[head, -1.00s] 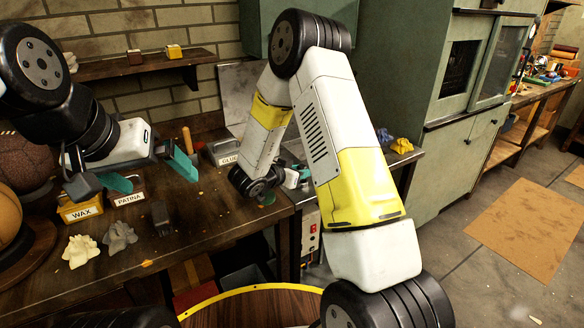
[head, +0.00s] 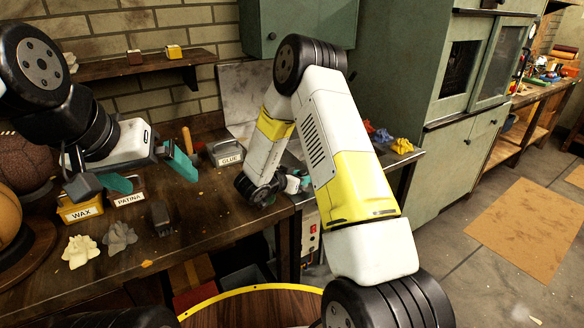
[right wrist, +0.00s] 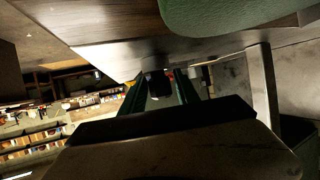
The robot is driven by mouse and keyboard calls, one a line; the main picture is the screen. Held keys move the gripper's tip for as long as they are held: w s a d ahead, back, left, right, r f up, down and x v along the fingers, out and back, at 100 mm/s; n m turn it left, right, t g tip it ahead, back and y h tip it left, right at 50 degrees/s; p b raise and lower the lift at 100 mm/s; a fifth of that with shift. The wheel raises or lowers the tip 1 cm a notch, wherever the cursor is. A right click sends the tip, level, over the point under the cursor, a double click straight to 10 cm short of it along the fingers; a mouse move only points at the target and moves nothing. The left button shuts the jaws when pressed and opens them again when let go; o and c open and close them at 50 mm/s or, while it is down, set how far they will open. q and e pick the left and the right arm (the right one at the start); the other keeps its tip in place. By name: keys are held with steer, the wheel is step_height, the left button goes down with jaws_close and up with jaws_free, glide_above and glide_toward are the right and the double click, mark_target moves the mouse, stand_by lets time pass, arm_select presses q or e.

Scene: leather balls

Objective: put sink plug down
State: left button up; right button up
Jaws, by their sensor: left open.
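I cannot clearly make out the sink plug. A small dark, blocky thing (right wrist: 155,84) shows between the fingers of my right gripper (right wrist: 163,90) in the right wrist view. It may be the plug; I cannot tell whether the fingers touch it. In the head view my right gripper is mostly hidden behind its own arm, near the bench's right end. My left gripper (head: 148,174) is open and empty above the left part of the workbench (head: 205,220), its teal fingers wide apart.
On the bench are a WAX box (head: 80,208), a PATINA box (head: 130,198), a GLUE box (head: 228,155), a dark brush-like block (head: 161,217) and pale crumpled pieces (head: 80,250). Balls stand at far left. Yellow (head: 402,146) and blue lumps lie at the right end.

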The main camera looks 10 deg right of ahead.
steer(key=shift+o, duration=0.5)
steer(key=shift+r, duration=0.25)
steer(key=v, duration=1.1)
steer(key=shift+s+a+r, duration=0.1)
steer(key=shift+s+a, duration=0.05)
steer(key=shift+a, duration=0.05)
steer(key=shift+a+r, duration=0.15)
steer(key=w+a+r+n+t+y, duration=0.1)
steer(key=w+a+r+y, duration=0.15)
steer(key=r, duration=0.25)
steer(key=w+a+r+t+y, duration=0.1)
steer(key=w+r+t+y, duration=0.1)
steer(key=w+r+y, duration=0.3)
steer(key=s+a+r+n+y, duration=0.1)
steer(key=s+r+n+y, duration=0.1)
steer(key=s+r, duration=0.25)
steer(key=s+a+r+n+y, duration=0.2)
steer(key=s+r+y, duration=0.1)
steer(key=r, duration=0.3)
steer(key=s+d+n+g, duration=0.2)
steer(key=s+d, duration=0.3)
steer(key=s, duration=0.8)
steer(key=s+d+r+n+g, duration=0.1)
steer(key=s+d+n+g, duration=0.2)
steer(key=s, duration=1)
steer(key=d, duration=0.2)
steer(key=shift+d+r+g, duration=0.25)
steer(key=shift+d+g, duration=0.05)
steer(key=shift+g, duration=0.1)
